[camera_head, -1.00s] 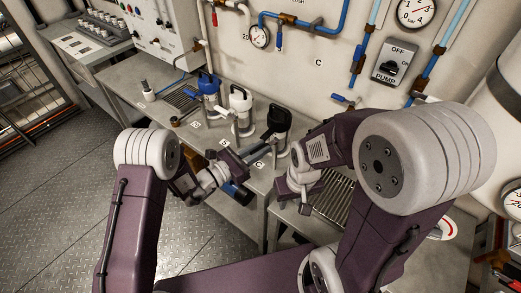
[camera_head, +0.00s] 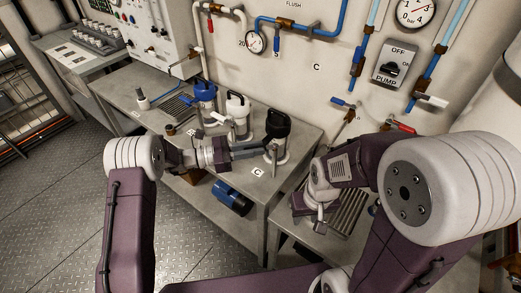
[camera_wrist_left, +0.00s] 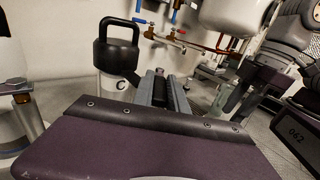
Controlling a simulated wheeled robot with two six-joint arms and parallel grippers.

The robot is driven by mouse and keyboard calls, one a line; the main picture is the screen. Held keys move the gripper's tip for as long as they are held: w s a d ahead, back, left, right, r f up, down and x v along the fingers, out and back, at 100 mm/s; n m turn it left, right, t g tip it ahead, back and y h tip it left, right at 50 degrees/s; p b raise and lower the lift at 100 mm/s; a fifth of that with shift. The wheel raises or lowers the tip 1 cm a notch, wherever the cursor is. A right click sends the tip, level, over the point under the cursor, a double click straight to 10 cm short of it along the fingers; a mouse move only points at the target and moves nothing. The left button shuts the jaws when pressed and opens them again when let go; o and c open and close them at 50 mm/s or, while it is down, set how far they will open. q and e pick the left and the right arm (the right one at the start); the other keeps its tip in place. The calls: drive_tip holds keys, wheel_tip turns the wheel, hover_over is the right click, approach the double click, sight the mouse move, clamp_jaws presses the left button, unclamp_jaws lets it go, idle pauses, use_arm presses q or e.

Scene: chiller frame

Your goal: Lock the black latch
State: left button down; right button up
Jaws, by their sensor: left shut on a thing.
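The black-topped canister (camera_head: 276,128) stands on the bench at the right end of a row of three. Its black lid with a loop handle (camera_wrist_left: 118,45) shows in the left wrist view. My left gripper (camera_head: 264,150) reaches in from the left against the canister's front, at the black latch, which its fingers mostly hide. In the left wrist view the gripper (camera_wrist_left: 166,90) is shut on a dark part beside the canister, apparently the latch. My right gripper (camera_head: 320,222) hangs over the slatted rack; its fingers are too unclear to read.
A white-topped canister (camera_head: 238,110) and a blue-topped canister (camera_head: 205,95) stand left of the black one. A blue cylinder (camera_head: 234,198) sits below the bench top. Pipes and valves line the wall behind. A slatted rack (camera_head: 350,208) lies to the right.

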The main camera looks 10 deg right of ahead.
idle(0.3)
use_arm(q)
drive_tip(key=c, duration=1.3)
unclamp_jaws()
drive_tip(key=a, duration=0.9)
drive_tip(key=shift+s+b, duration=0.3)
drive_tip(key=shift+b, duration=0.1)
